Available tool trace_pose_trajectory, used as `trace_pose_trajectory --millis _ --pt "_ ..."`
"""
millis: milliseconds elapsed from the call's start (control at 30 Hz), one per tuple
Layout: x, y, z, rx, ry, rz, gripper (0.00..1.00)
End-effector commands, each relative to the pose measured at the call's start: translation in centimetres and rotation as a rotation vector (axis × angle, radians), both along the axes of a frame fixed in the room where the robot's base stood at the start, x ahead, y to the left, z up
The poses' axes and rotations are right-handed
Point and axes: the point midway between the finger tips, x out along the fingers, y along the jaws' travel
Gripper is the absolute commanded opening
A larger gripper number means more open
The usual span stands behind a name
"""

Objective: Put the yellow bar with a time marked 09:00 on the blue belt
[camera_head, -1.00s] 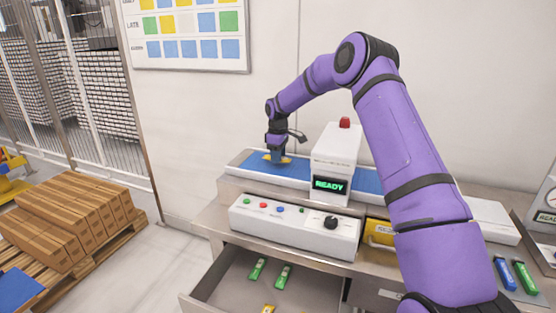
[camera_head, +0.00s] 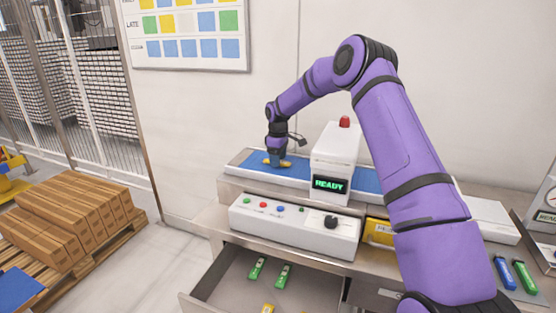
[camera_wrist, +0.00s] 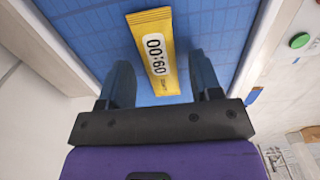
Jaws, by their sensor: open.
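The yellow bar (camera_wrist: 155,52) marked 09:00 lies on the blue belt (camera_wrist: 75,32) in the wrist view. In the head view the bar (camera_head: 284,163) shows as a small yellow shape on the left part of the belt (camera_head: 257,164). My gripper (camera_wrist: 160,75) is open, with one blue finger on each side of the bar's near end and a gap to it on both sides. In the head view my gripper (camera_head: 277,160) is low over the belt and partly hides the bar.
A white scanner housing with a READY display (camera_head: 330,185) spans the belt to the right. A control box (camera_head: 293,224) with buttons stands in front. An open drawer (camera_head: 225,278) below holds green bars (camera_head: 283,275) and a yellow one (camera_head: 268,309).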

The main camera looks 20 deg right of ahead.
Motion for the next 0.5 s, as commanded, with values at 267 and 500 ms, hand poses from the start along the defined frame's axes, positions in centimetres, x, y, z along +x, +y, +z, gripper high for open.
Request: trace_pose_trajectory --millis 267,500 --pt "0.0 0.0 5.0 -0.001 -0.004 0.000 0.58" --pt "0.0 0.0 9.3 -0.001 -0.003 0.000 0.58"
